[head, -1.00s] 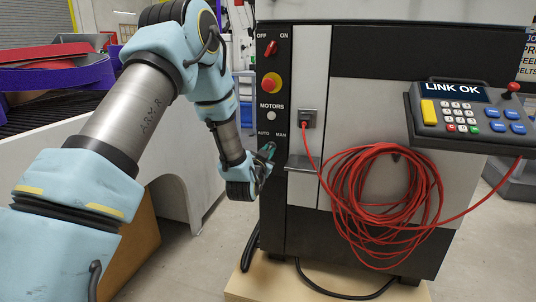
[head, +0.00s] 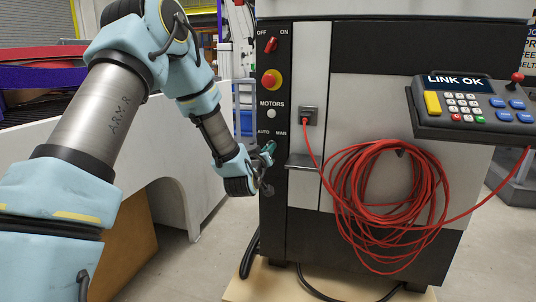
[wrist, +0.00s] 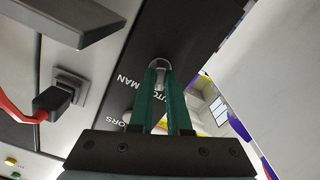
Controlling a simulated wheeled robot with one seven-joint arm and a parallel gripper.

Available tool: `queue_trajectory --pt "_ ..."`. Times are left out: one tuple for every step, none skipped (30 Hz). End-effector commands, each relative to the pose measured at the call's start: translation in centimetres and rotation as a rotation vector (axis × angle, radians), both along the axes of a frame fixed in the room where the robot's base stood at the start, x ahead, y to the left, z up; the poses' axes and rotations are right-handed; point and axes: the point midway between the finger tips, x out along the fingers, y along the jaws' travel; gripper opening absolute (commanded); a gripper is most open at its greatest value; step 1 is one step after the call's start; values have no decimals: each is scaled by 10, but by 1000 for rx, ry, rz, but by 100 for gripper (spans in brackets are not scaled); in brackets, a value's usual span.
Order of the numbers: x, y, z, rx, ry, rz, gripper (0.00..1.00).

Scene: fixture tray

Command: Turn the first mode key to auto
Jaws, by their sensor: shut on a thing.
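The mode key (wrist: 160,65) shows in the wrist view as a small silver piece on the black panel, between the tips of my green fingers. My gripper (wrist: 160,72) is shut on it. In the head view my gripper (head: 270,148) is at the cabinet's left black strip (head: 272,215), just below the AUTO and MAN labels. The fingers and wrist hide most of the key there, and I cannot tell which label it points to. In the wrist view the MAN label is left of the fingers and the AUTO label is partly covered by them.
Above the key are a white MOTORS lamp (head: 271,114), a red stop button (head: 271,80) and a red OFF/ON switch (head: 271,45). A small grey shelf (head: 303,162) juts out right of the gripper. A coiled red cable (head: 345,195) hangs beyond it, below a pendant (head: 470,108) reading LINK OK.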

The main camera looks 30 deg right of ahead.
Motion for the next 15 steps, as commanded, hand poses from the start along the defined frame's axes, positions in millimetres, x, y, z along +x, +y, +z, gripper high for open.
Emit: queue_trajectory --pt "0 0 -1 -15 16 0 0" --pt "0 0 -1 -26 25 0 0" --pt "0 0 -1 -37 35 0 0" --pt "0 0 -1 -44 43 0 0" --pt "0 0 -1 -50 49 0 0" --pt "0 0 -1 -58 56 0 0" --pt "0 1 -1 -63 60 0 0" --pt "0 1 -1 -67 64 0 0" --pt "0 1 -1 -72 69 0 0" --pt "0 1 -1 -75 72 0 0" --pt "0 0 -1 -77 74 0 0" --pt "0 0 -1 -80 77 0 0" --pt "0 0 -1 -82 78 0 0" --pt "0 0 -1 -82 79 0 0" --pt "0 0 -1 -83 79 0 0"
